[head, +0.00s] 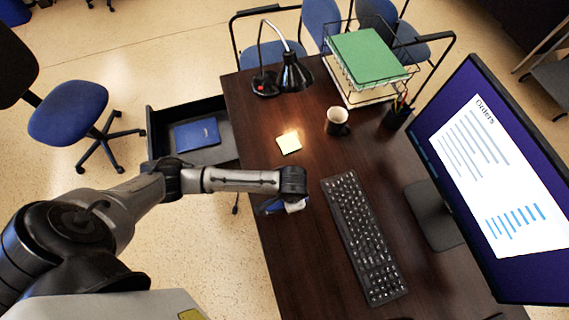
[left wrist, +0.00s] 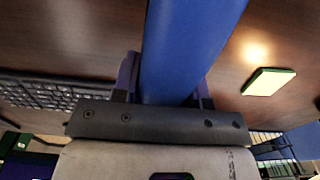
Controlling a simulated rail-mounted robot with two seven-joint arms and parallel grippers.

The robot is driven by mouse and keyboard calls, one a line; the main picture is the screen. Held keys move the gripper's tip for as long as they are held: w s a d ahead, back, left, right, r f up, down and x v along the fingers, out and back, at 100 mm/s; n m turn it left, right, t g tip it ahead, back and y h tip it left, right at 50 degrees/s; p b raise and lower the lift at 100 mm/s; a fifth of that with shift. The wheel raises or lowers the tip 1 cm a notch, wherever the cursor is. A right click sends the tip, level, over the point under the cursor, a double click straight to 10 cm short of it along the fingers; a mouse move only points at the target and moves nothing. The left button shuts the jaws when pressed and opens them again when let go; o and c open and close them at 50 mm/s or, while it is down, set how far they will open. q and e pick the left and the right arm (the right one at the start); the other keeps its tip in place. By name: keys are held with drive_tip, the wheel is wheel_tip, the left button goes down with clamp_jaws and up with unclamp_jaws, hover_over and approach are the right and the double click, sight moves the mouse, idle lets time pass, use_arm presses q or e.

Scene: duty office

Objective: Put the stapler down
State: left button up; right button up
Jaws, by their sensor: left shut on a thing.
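The blue stapler (head: 272,207) shows only in part in the head view, under the end of my left arm, over the left side of the dark desk (head: 290,255). In the left wrist view the stapler (left wrist: 190,45) is a large blue body running up from between the fingers. My left gripper (head: 291,206) is shut on it, with a finger on each side in the left wrist view (left wrist: 165,88). The arm hides much of the stapler, and I cannot tell whether it touches the desk top. My right gripper is not in view.
A black keyboard (head: 362,238) lies right of the gripper, before a monitor (head: 500,170). A yellow note pad (head: 289,142), mug (head: 336,121), pen cup (head: 396,116), lamp (head: 292,74) and tray with green folder (head: 367,57) stand farther back. An open drawer (head: 155,122) holds a blue book (head: 197,135).

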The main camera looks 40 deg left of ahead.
use_arm(q)
drive_tip(key=a+f, duration=0.1)
drive_tip(key=w+a+f, duration=0.1)
drive_tip(key=a, duration=0.1)
drive_tip(key=a+f, duration=0.1)
drive_tip(key=shift+w+a+b, duration=0.3)
drive_tip(key=shift+a+b, duration=0.05)
wheel_tip(320, 180, down, 4)
drive_tip(key=shift+r+b, duration=0.2)
drive_tip(key=shift+b, duration=0.25)
drive_tip(key=shift+f, duration=0.2)
drive_tip(key=shift+f, duration=0.1)
drive_tip(key=o, duration=1)
drive_tip(key=shift+o, duration=0.2)
